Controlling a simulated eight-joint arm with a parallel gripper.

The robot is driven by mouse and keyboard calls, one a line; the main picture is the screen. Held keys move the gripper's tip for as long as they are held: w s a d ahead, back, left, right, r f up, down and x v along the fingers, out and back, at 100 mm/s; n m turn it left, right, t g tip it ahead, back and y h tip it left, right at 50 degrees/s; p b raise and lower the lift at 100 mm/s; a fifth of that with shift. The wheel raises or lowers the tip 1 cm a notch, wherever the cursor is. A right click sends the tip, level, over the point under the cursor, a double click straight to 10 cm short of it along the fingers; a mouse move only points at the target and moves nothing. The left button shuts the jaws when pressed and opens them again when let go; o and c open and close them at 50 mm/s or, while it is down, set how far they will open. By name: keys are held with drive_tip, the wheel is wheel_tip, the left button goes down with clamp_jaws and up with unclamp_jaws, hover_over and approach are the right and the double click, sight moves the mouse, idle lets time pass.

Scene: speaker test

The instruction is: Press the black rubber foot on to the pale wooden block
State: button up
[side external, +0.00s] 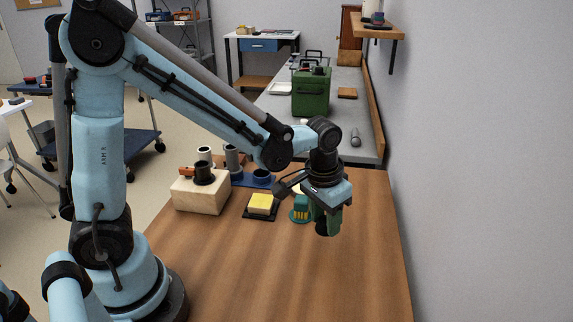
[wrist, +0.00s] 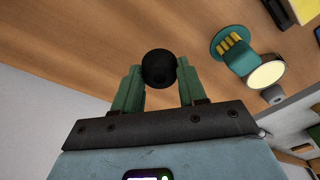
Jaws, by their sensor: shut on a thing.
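My gripper (wrist: 159,80) has green fingers, shut on the black rubber foot (wrist: 159,68), a dark round piece between the fingertips in the wrist view. In the side external view my gripper (side external: 326,224) hangs above the right part of the wooden table, and the foot is mostly hidden by the fingers. The pale wooden block (side external: 200,197) sits on the table to the left, well apart from my gripper. A black cylindrical piece (side external: 204,176) and an orange-brown piece (side external: 187,171) show at its top. The block is not in the wrist view.
A yellow pad on a black tray (side external: 262,206) and a teal holder with yellow pieces (side external: 300,209) lie between block and gripper. A blue mat with a dark blue round piece (side external: 262,177) and a grey cylinder (side external: 233,160) is behind. The front table is clear; a wall runs along the right.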

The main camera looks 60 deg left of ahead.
drive_tip(key=s+d+r, duration=0.6)
drive_tip(key=d, duration=0.2)
drive_tip(key=n, duration=0.6)
hover_over(262, 200)
drive_tip(key=f, duration=0.1)
drive_tip(key=shift+y, duration=0.4)
drive_tip(key=shift+s+d+f, duration=0.1)
drive_tip(key=shift+s+f, duration=0.05)
drive_tip(key=shift+f, duration=1.5)
drive_tip(key=shift+s+d+f, duration=0.1)
drive_tip(key=shift+f, duration=1.5)
drive_tip(key=shift+f, duration=0.25)
drive_tip(key=o, duration=1.1)
drive_tip(key=shift+r, duration=3.55)
